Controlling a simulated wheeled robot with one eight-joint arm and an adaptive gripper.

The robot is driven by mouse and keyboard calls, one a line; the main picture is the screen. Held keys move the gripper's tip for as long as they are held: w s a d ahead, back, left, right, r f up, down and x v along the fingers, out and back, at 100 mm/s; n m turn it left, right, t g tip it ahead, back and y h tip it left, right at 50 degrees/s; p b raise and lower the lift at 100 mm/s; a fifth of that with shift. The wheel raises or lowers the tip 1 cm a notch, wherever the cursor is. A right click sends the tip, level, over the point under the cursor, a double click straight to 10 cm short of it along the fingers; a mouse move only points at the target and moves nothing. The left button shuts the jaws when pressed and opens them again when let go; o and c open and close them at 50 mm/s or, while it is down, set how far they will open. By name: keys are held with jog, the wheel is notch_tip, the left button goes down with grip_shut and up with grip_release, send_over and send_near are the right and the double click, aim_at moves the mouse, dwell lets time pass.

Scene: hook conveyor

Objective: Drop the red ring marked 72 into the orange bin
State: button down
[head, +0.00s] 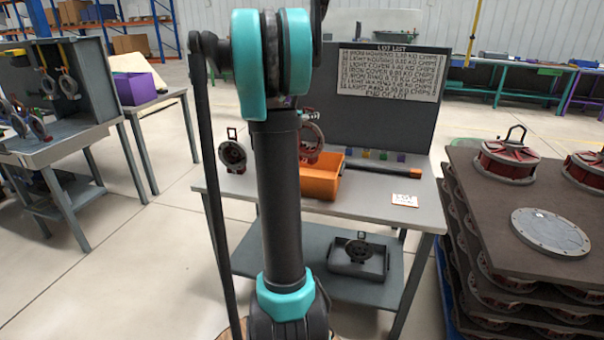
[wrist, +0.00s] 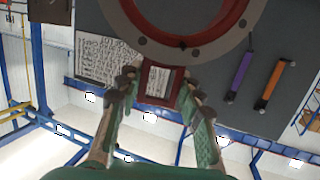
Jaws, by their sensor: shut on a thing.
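My gripper (wrist: 160,90) is shut on the red, white-labelled tab (wrist: 160,82) of a ring. The ring (wrist: 185,30) has a red inner wall and a grey flange with bolt holes; only part of it shows in the wrist view. The label's number is too small to read. In the head view a red ring (head: 312,142) shows just right of my arm, in line with the back left of the orange bin (head: 319,182), which sits on the grey table. My arm hides part of the ring and bin, and the gripper is not clearly seen there.
A dark ring-shaped part (head: 233,153) is at the table's left. A lot-list board (head: 390,72) stands behind, with small coloured blocks below it. A grey tray (head: 358,262) is on the lower shelf. Stacked pallets with red castings (head: 506,158) stand at the right.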

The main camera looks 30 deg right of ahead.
jog(key=shift+w+f, duration=0.1)
jog(key=shift+f, duration=2.95)
jog(key=c, duration=0.9)
grip_release()
jog(key=v, duration=1.2)
